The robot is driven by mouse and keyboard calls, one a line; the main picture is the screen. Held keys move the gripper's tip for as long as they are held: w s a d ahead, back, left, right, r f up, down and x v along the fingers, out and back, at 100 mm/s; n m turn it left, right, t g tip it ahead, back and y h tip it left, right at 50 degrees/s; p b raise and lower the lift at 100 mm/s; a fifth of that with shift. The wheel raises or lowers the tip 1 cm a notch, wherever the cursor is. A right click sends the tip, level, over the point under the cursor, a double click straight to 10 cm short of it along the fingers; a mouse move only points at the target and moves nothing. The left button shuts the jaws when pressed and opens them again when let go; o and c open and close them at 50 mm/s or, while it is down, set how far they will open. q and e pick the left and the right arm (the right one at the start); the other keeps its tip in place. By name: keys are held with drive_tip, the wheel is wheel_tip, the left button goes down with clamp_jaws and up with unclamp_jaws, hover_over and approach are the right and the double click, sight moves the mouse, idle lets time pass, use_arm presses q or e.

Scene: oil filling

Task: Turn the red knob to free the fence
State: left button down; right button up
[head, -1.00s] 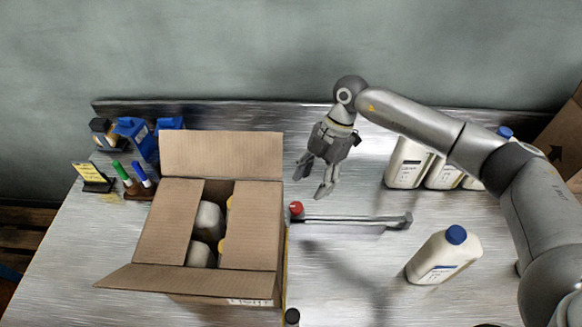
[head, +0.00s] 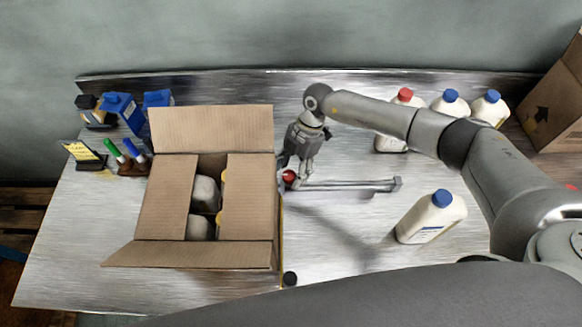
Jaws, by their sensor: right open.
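The red knob (head: 289,177) sits at the left end of the metal fence (head: 345,187), close to the right side of the cardboard box. The fence is a grey bar lying left to right on the metal table. My right gripper (head: 292,171) points down over the knob, with its open fingers around or just beside it; I cannot tell whether they touch it. The knob is partly hidden by the fingers. My left gripper is not in view.
An open cardboard box (head: 254,195) holding white bottles stands left of the fence. A white bottle with a blue cap (head: 432,217) stands at the right. Several bottles are behind my right arm.

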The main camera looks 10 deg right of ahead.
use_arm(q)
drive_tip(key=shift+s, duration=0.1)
use_arm(e)
drive_tip(key=shift+f, duration=0.1)
drive_tip(key=shift+c, duration=0.6)
drive_tip(key=c, duration=0.9)
drive_tip(key=shift+w+a+f+n+b, duration=0.1)
drive_tip(key=shift+f+n+b, duration=0.05)
drive_tip(key=shift+n+b, duration=0.9)
drive_tip(key=n+h+b, duration=0.1)
drive_tip(key=n+b, duration=0.2)
drive_tip(key=b, duration=0.1)
drive_tip(key=n+g+h+b, duration=0.1)
drive_tip(key=n+h+b, duration=0.1)
drive_tip(key=n+b, duration=0.2)
drive_tip(key=n+g+h+b, duration=0.1)
drive_tip(key=n+b, duration=0.3)
drive_tip(key=shift+w+a, duration=0.15)
drive_tip(key=shift+a, duration=0.15)
use_arm(q)
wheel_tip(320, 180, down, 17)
drive_tip(key=b, duration=0.2)
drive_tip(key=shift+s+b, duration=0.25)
drive_tip(key=shift+b, duration=0.15)
use_arm(e)
drive_tip(key=shift+a+r+n+h, duration=0.15)
drive_tip(key=shift+n+h, duration=0.75)
drive_tip(key=shift+n, duration=0.95)
drive_tip(key=shift+r, duration=0.1)
